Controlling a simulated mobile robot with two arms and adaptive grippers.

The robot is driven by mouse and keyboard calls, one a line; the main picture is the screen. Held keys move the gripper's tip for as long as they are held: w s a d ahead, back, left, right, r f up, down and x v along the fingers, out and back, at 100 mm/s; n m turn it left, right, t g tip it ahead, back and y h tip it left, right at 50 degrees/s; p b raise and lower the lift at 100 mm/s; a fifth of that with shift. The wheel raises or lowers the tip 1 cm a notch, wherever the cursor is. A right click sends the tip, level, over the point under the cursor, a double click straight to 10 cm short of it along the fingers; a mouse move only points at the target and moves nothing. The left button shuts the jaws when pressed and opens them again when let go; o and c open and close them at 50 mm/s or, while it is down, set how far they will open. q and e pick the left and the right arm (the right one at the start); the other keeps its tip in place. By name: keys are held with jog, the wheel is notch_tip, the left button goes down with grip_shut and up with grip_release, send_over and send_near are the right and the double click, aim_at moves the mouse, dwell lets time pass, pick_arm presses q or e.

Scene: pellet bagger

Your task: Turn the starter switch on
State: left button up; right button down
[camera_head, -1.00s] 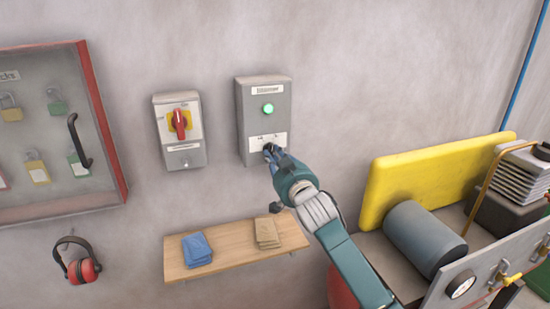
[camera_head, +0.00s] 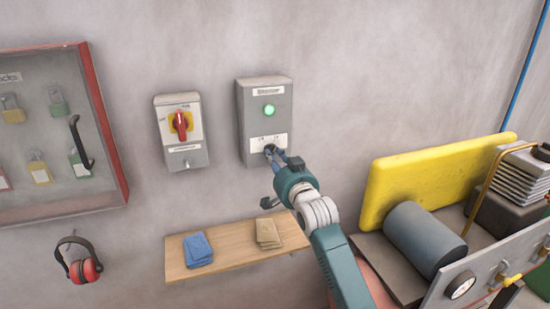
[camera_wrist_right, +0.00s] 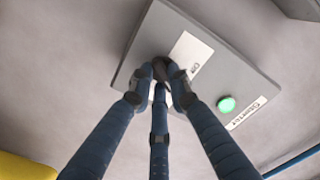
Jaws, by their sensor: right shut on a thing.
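The starter box (camera_head: 253,105) is a grey box on the wall with a lit green lamp (camera_head: 269,110) near its top. Its dark starter switch knob (camera_head: 269,149) sits at the lower part, largely covered by my fingers. My right gripper (camera_head: 274,153) is shut on the knob. In the right wrist view my blue fingers (camera_wrist_right: 161,75) close around the dark knob (camera_wrist_right: 161,68), beside a white label (camera_wrist_right: 192,56), and the green lamp (camera_wrist_right: 226,105) is lit. My left gripper is not in view.
A grey isolator box with a red handle on yellow (camera_head: 181,124) hangs left of the starter box. A wooden shelf (camera_head: 220,254) with blue and tan cloths is below. A lock cabinet (camera_head: 110,135) and ear defenders (camera_head: 84,267) are at left; yellow-backed machinery (camera_head: 400,185) at right.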

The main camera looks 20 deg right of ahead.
jog(key=shift+r, duration=0.1)
jog(key=c, duration=1.6)
grip_release()
jog(key=shift+c, duration=0.2)
jog(key=s, duration=1.2)
jog(key=shift+d, duration=0.3)
